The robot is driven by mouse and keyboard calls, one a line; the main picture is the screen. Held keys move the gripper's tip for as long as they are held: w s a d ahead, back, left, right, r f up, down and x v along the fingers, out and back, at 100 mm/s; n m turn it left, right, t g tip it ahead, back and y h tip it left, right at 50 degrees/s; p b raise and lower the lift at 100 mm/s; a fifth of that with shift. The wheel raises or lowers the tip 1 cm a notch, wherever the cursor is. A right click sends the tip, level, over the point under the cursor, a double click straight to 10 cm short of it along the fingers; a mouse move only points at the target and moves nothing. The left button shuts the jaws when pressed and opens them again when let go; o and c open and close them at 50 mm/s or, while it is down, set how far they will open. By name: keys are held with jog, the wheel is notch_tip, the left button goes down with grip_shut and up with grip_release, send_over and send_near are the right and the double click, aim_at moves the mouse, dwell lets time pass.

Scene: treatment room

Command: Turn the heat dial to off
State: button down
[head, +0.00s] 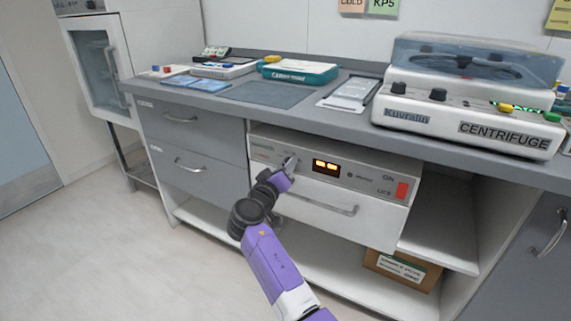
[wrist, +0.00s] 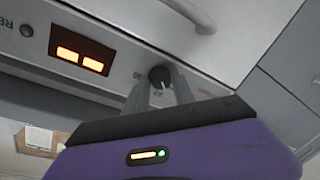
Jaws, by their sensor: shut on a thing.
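The heat dial (wrist: 159,76) is a small dark round knob with a light pointer mark, on the front panel of the built-in warming unit (head: 372,180). In the wrist view the panel appears turned over, and the two grey fingers of my gripper (wrist: 161,84) stand on either side of the dial, shut on it. In the head view my gripper (head: 289,163) reaches the panel left of the lit display and covers the dial. The small markings around the dial are too blurred to read.
An orange lit display (head: 326,167) and a red ON/OFF switch (head: 402,191) sit right of the dial. A drawer handle (head: 320,204) juts out below. Floor at left is clear.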

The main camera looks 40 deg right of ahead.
jog(key=shift+n+g+p, duration=0.4)
jog(key=shift+n+p, duration=0.95)
jog(key=shift+n, duration=0.65)
jog(key=c, duration=1.1)
grip_release()
jog(key=shift+o, duration=0.2)
jog(key=p+v, duration=0.1)
jog(key=v, duration=0.6)
jog(key=shift+a+r, duration=0.15)
jog(key=shift+a, duration=0.25)
jog(key=shift+s, duration=0.1)
